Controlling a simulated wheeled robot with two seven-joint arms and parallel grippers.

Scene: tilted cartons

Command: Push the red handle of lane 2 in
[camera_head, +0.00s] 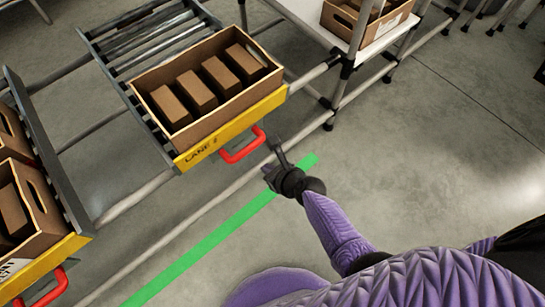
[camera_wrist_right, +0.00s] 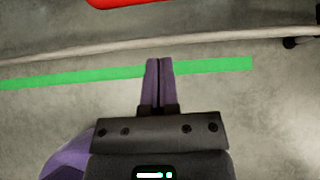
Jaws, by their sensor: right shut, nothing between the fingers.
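The lane's yellow front plate (camera_head: 230,130) reads "LANE" with a second mark too small to read surely. A red U-shaped handle (camera_head: 244,148) sticks out from its right part. My right gripper (camera_head: 275,146) is shut and empty, to the right of the handle and apart from it. In the right wrist view its two fingers (camera_wrist_right: 158,62) lie together, and part of the red handle (camera_wrist_right: 140,3) shows at the top edge, beyond the fingertips. My left gripper is not in view.
An open carton (camera_head: 160,78) with several brown boxes sits on the lane's rollers behind the plate. Another red handle (camera_head: 48,288) belongs to the lane at lower left. A pale rail (camera_head: 205,212) and a green floor stripe (camera_head: 215,238) run below.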

